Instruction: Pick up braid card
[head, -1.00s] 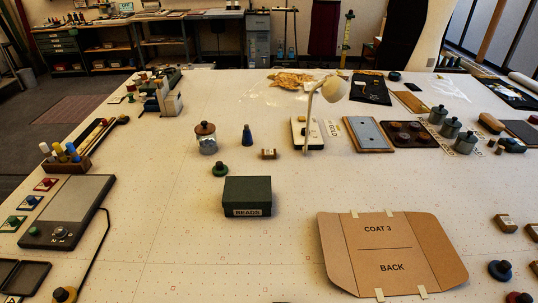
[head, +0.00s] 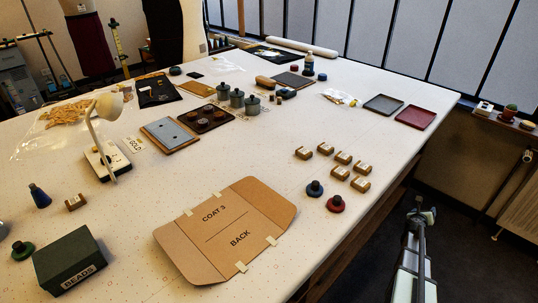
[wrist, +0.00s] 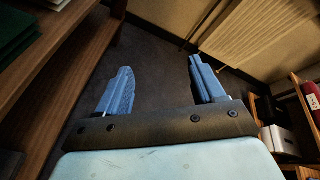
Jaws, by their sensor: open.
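Several small brown blocks with white labels (head: 342,157) sit in a cluster on the table, right of centre in the head view. One more small brown labelled block (head: 75,202) sits at the left, beside a blue bottle. Their labels are too small to read, so I cannot tell which thing is the braid card. My gripper (wrist: 160,65) is open and empty in the wrist view, its blue fingers apart over dark floor. In the head view my arm is at the lower right, off the table's right edge, clear of the blocks.
A brown coat pattern card (head: 228,232) lies front centre. Blue and red knobbed pieces (head: 335,204) stand between it and the table edge. A dark beads box (head: 69,262) and a lamp (head: 106,130) are left. Grey and red trays (head: 416,117) lie at the far right.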

